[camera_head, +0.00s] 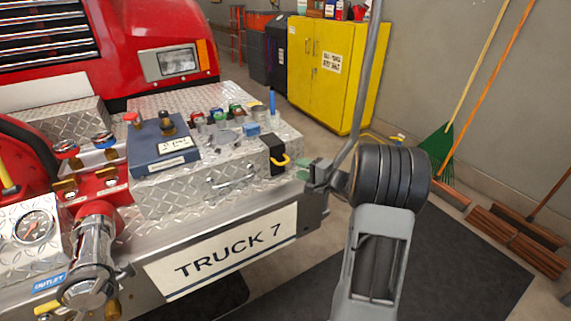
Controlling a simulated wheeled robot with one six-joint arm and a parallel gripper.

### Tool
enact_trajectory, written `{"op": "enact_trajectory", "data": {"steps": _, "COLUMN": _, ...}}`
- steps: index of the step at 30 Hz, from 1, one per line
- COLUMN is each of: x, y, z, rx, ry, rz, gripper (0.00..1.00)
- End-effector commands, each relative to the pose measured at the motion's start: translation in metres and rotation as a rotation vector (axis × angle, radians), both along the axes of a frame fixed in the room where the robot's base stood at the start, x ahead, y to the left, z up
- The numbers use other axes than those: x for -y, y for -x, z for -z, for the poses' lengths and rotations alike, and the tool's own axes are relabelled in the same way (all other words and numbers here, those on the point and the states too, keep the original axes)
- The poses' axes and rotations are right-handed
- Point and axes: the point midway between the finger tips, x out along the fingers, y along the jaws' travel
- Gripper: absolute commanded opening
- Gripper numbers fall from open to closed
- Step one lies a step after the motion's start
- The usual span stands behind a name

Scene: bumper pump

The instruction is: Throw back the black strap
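The black strap (272,153) hangs over the front right end of the diamond-plate box on the truck's bumper. A curved yellow piece (282,160) shows at its lower part. My arm stands to the right of the strap, with a grey link (375,262) and a thick black joint (388,177). I cannot make out my gripper's fingers. Small dark and greenish parts show at the bumper corner left of the joint, and I cannot tell whether any are mine. I see no contact with the strap.
A thin grey pole (361,85) rises beside the bumper corner. On the box are a blue case (163,150) and several small coloured items. A yellow cabinet (333,75) and brooms stand behind.

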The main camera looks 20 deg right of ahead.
Motion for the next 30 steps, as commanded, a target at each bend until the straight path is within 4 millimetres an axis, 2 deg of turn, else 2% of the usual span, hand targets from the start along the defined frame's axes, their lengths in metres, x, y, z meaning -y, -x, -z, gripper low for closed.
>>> {"op": "enact_trajectory", "data": {"steps": 6, "x": -0.02, "y": -0.034, "z": 0.004, "rx": -0.001, "ry": 0.0, "rz": -0.003, "gripper": 0.37}}
{"op": "enact_trajectory", "data": {"steps": 12, "x": -0.031, "y": -0.053, "z": 0.005, "rx": -0.001, "ry": -0.001, "rz": -0.003, "gripper": 0.37}}
{"op": "enact_trajectory", "data": {"steps": 18, "x": -0.035, "y": -0.061, "z": 0.007, "rx": -0.002, "ry": 0.0, "rz": -0.002, "gripper": 0.37}}
{"op": "enact_trajectory", "data": {"steps": 27, "x": -0.036, "y": -0.062, "z": 0.007, "rx": -0.002, "ry": 0.0, "rz": -0.001, "gripper": 0.37}}
{"op": "enact_trajectory", "data": {"steps": 30, "x": -0.035, "y": -0.062, "z": 0.006, "rx": -0.002, "ry": 0.0, "rz": -0.001, "gripper": 0.27}}
